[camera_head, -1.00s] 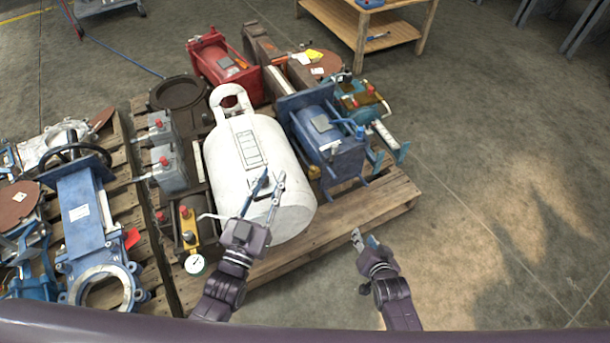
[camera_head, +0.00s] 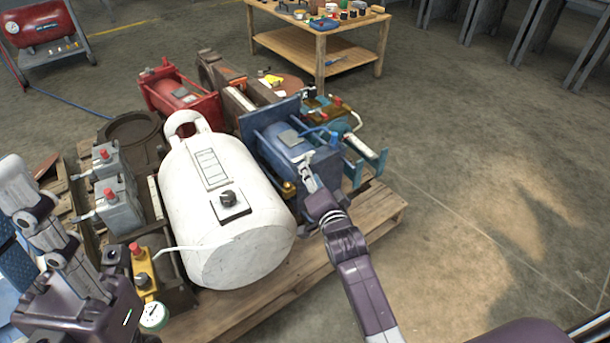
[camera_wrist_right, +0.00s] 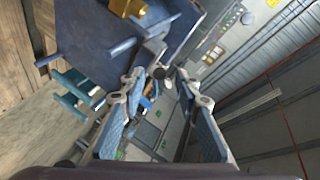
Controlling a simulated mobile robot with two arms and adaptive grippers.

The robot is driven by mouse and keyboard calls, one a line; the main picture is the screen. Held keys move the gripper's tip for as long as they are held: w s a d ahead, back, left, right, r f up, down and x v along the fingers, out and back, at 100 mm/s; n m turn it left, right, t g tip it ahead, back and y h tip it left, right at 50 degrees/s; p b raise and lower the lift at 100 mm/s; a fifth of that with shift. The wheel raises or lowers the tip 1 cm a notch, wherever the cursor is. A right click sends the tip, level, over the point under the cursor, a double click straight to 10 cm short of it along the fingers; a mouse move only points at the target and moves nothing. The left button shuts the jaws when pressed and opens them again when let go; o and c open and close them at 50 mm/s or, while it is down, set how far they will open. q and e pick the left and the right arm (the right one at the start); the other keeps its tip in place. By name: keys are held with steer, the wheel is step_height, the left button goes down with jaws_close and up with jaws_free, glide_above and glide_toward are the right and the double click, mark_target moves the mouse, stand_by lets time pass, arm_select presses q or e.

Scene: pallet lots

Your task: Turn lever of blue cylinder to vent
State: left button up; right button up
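The blue cylinder (camera_head: 295,150) lies on the pallet, right of the white tank. A brass fitting (camera_head: 289,187) shows low on its near end, and in the right wrist view (camera_wrist_right: 128,8). My right gripper (camera_head: 305,172) is at this near end. In the right wrist view its two fingers (camera_wrist_right: 160,76) are spread, with a small dark round end of a grey stem (camera_wrist_right: 157,62) near the gap. Whether this is the lever, or touches a finger, I cannot tell. My left gripper (camera_head: 28,200) is at the left edge, away from the cylinder; its finger opening is unclear.
The white tank (camera_head: 225,220) lies left of the blue cylinder. Grey boxes with red knobs (camera_head: 115,205) and a yellow valve with a gauge (camera_head: 145,275) stand further left. A wooden table (camera_head: 320,45) is behind. The floor right of the pallet (camera_head: 385,222) is clear.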

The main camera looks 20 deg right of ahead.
steer(key=shift+b+x, duration=0.6)
steer(key=shift+x, duration=1.25)
jaws_close()
